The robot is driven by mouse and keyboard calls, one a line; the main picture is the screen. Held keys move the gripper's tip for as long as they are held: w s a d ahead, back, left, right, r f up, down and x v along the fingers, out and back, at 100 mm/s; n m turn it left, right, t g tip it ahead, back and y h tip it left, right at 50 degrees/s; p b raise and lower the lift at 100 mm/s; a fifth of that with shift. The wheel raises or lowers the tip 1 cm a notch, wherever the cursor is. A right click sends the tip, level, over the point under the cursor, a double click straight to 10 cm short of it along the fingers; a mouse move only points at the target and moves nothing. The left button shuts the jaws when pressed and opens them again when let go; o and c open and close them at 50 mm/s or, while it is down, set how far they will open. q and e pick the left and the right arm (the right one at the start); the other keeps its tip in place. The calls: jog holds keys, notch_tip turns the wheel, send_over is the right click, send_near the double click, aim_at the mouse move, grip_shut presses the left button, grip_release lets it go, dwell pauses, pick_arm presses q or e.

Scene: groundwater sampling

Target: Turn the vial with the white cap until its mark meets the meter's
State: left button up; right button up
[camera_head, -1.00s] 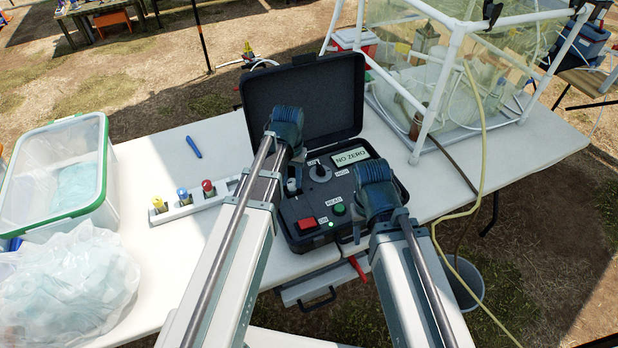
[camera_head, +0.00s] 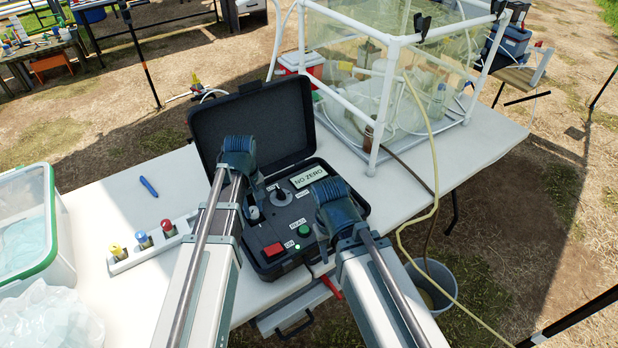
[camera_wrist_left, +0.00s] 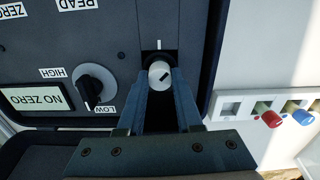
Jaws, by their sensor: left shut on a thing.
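The vial's white cap (camera_wrist_left: 160,75) sticks up from the meter's well in the left wrist view, and the rest of the vial is hidden. A dark slanted mark shows on the cap. The meter's white mark (camera_wrist_left: 159,44) is a short line on the panel beside the well, and the cap's mark is not in line with it. My left gripper (camera_wrist_left: 160,82) is shut on the cap, one finger on each side. The meter (camera_head: 282,238) stands open on the table. My right gripper (camera_head: 325,232) is over its right side; its fingertips are not clear.
The meter's display (camera_head: 308,177) reads NO ZERO, and a black range knob (camera_wrist_left: 95,85) is near the cap. A white rack (camera_head: 150,252) holds vials with yellow, blue and red caps. A blue pen (camera_head: 149,187) lies behind it.

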pick_arm(q)
jog(key=n, duration=0.4)
jog(key=shift+n, duration=1.9)
jog(key=o, duration=1)
jog(key=shift+c, duration=0.2)
jog(key=shift+r, duration=0.1)
notch_tip(320, 180, up, 14)
jog(key=p, duration=1.3)
jog(key=shift+f+p, duration=0.2)
jog(key=shift+p, duration=0.2)
